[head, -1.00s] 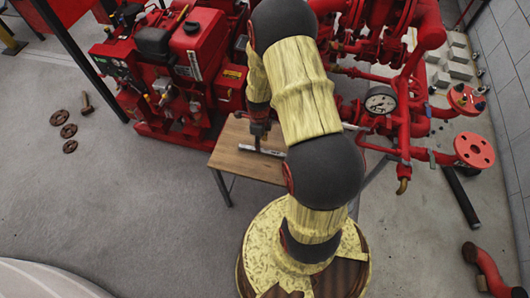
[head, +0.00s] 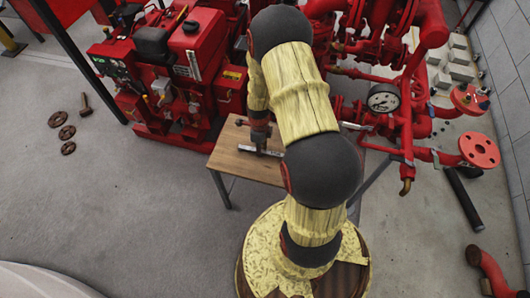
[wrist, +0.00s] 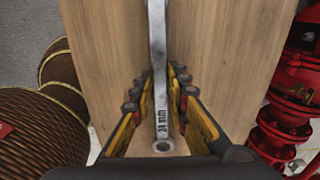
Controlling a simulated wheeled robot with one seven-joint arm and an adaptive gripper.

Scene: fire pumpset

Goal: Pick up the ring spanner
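The ring spanner (wrist: 158,40) is a long silver tool marked "24 mm". In the wrist view it runs down the middle of the picture, with a ring end near the bottom edge. My gripper (wrist: 160,78) has its two fingertips close against either side of the shaft, and the fingers look closed on it. In the head view the spanner (head: 273,153) lies at the small wooden table (head: 235,165), with my gripper (head: 260,142) pointing down over it. My arm hides part of the table. The spanner shows no clear lift from the tabletop.
A red engine pumpset (head: 175,75) stands behind the table. Red pipework with a pressure gauge (head: 383,98) is close on the right. Rusty flanges (head: 67,132) lie on the floor at left.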

